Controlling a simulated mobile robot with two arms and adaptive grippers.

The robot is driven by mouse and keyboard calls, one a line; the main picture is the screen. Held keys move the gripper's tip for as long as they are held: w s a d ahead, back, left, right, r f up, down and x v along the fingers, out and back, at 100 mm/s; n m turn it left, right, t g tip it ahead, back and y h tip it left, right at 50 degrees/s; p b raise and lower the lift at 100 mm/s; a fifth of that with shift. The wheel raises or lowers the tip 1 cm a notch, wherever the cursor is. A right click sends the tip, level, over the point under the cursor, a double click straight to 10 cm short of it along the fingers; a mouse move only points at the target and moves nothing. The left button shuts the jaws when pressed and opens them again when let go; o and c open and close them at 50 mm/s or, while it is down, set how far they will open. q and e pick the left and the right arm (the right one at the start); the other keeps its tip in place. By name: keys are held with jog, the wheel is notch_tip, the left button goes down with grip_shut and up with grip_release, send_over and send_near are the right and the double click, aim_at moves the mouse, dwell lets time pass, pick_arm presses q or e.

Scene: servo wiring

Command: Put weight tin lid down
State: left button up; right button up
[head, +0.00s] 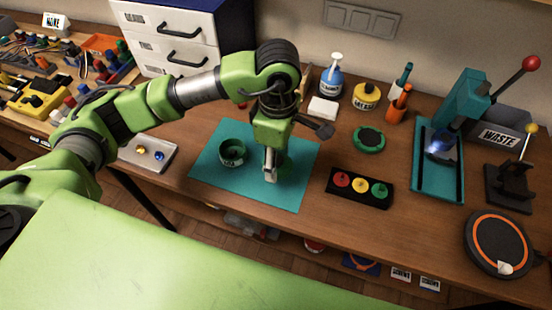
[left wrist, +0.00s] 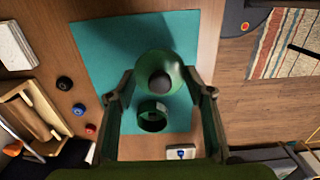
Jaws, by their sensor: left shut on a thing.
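My left gripper (head: 270,166) points down over the teal mat (head: 205,170). In the left wrist view, its fingers (left wrist: 158,82) are closed on the sides of a round green lid (left wrist: 172,62) with a dark middle. In the head view, the arm and fingers hide the lid, so its height above the mat cannot be told. An open green tin (head: 232,152) stands on the mat just left of the gripper. It also shows in the left wrist view (left wrist: 152,122), below the lid and apart from it. My right gripper is not in view.
A black tray with red, yellow and green buttons (head: 359,188) stands near the front. A small tray with gold and blue knobs (head: 148,155) lies left. Bare mat surrounds the tin.

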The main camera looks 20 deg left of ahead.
pick_arm(q)
jog(key=shift+w+a+f, duration=0.2)
jog(key=shift+w+f, duration=0.2)
jog(key=shift+f, duration=0.15)
jog(key=shift+w+a+f, duration=0.15)
jog(key=shift+w+f, duration=0.25)
jog(key=shift+f, duration=0.1)
jog(key=f+p, duration=0.2)
jog(key=f, duration=0.1)
jog(key=shift+w+a, duration=0.1)
jog(key=shift+w, duration=0.1)
jog(key=shift+f, duration=0.3)
jog(key=shift+f, duration=0.2)
jog(key=o, duration=1.1)
